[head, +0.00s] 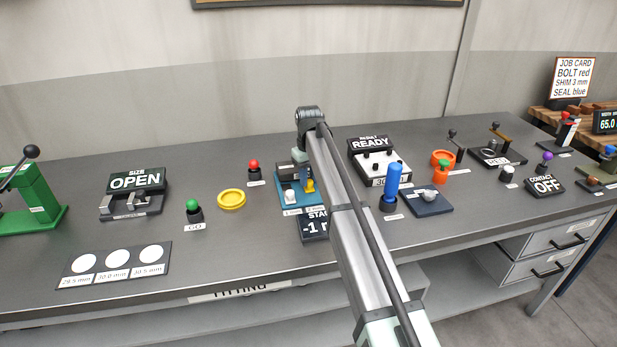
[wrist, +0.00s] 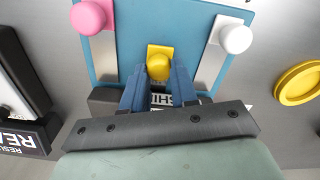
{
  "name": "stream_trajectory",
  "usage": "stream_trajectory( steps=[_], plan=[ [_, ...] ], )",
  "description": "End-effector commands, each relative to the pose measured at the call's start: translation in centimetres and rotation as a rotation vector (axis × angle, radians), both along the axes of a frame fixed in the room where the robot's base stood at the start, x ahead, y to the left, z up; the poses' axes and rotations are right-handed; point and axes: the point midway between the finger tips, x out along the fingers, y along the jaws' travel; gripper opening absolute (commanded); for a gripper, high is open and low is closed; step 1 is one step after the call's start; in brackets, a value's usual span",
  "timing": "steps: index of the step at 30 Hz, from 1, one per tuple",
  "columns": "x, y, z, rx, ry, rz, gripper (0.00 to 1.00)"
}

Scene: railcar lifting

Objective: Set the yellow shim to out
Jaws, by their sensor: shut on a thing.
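The yellow shim (wrist: 160,52) shows as a yellow piece with a rounded knob on the blue plate (wrist: 150,15) in the wrist view. It also shows in the head view (head: 310,186), beside my arm. My gripper (wrist: 159,76) has its two blue fingers on either side of the yellow knob and is shut on it. The lower part of the shim and its label are partly hidden by the fingers. A white knob (wrist: 236,39) and a pink knob (wrist: 90,16) sit on metal strips to either side on the same plate.
A yellow ring (head: 231,199) and a red button (head: 254,166) stand left of the blue plate. A "READY" box (head: 378,165) and an upright blue cylinder (head: 391,184) stand to its right. A "STAGE" display (head: 312,227) lies in front, partly behind my arm.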

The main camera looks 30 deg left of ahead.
Motion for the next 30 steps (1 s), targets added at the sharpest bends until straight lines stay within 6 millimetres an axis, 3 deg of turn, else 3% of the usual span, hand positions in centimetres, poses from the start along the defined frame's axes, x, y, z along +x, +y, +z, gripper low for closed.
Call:
stream_trajectory(
  steps=[11, 21, 29, 30],
  plan=[
    [-0.2, -0.2, 0.0, 0.0, 0.0, 0.0, 0.0],
    [-3.4, -3.4, -0.1, 0.0, 0.0, 0.0, 0.0],
    [-3.5, -3.5, -0.1, -0.004, 0.004, 0.0, 0.0],
    [-3.5, -3.5, -0.1, -0.004, 0.005, 0.0, 0.29]
  ],
)
